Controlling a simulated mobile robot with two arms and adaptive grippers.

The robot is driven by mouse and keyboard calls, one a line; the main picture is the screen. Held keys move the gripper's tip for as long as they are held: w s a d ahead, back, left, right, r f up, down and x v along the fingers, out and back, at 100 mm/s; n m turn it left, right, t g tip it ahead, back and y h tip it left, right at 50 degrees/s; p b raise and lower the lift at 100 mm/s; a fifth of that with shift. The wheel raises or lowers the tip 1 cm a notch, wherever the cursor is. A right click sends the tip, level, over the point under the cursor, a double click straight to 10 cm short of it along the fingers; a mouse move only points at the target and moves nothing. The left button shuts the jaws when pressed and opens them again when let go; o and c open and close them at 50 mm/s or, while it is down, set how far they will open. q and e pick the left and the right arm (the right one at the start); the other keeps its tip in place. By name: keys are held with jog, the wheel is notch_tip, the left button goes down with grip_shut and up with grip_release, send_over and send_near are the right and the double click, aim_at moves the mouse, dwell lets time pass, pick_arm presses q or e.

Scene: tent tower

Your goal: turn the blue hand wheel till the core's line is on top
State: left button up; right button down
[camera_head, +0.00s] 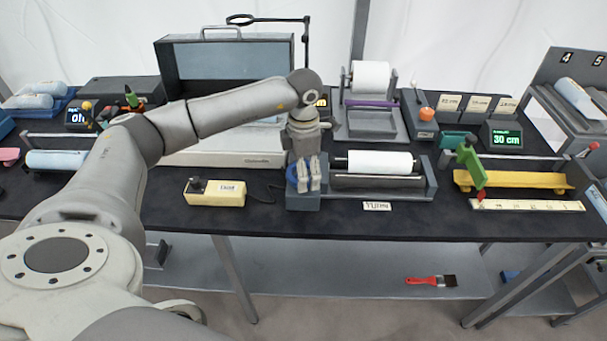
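The blue hand wheel (292,176) is at the left end of a grey roller stand (432,182) near the table's front edge. The white core (380,162) lies level on the stand; I cannot make out a line on it. My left gripper (309,182) points down at the wheel, with its fingers in front of the wheel's right part and hiding some of it. I cannot tell whether the fingers touch or grip the wheel. My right gripper is not in view.
A yellow box (216,192) with a dark knob stands left of the wheel. Behind are an open grey case (225,62) and another roll stand (371,78). A yellow tray (520,180) and a display (505,139) reading "30 cm" are at right. A brush (432,280) lies below.

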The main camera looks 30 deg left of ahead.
pick_arm(q)
jog(key=shift+r+m, duration=0.1)
jog(key=shift+m, duration=0.3)
jog(key=shift+w, duration=0.1)
jog(key=o, duration=1)
notch_tip(320, 180, up, 12)
jog(key=shift+d, duration=0.1)
dwell(0.5)
